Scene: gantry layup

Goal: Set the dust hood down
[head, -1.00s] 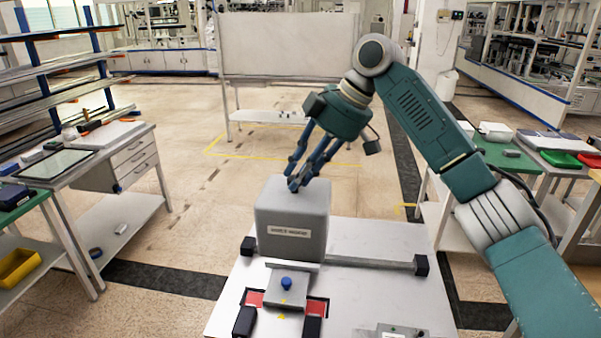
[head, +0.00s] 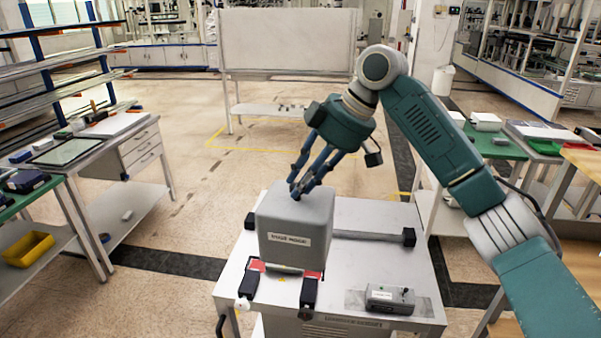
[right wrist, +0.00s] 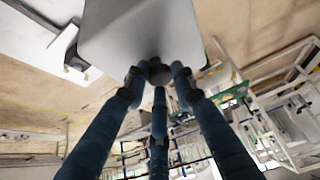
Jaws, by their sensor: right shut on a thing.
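The dust hood (head: 296,228) is a grey box with a white label on its front. My right gripper (head: 297,190) comes down from above and is shut on the knob on top of the hood. In the right wrist view, the fingers close around the dark knob (right wrist: 159,72) under the hood's pale face (right wrist: 150,30). The hood hides the plate with the blue knob. I cannot tell whether its bottom edge touches anything. My left gripper is not in view.
A grey device (head: 390,298) lies at the cart's front right. A black-ended bar (head: 370,235) runs behind the hood. A side table (head: 85,150) stands left.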

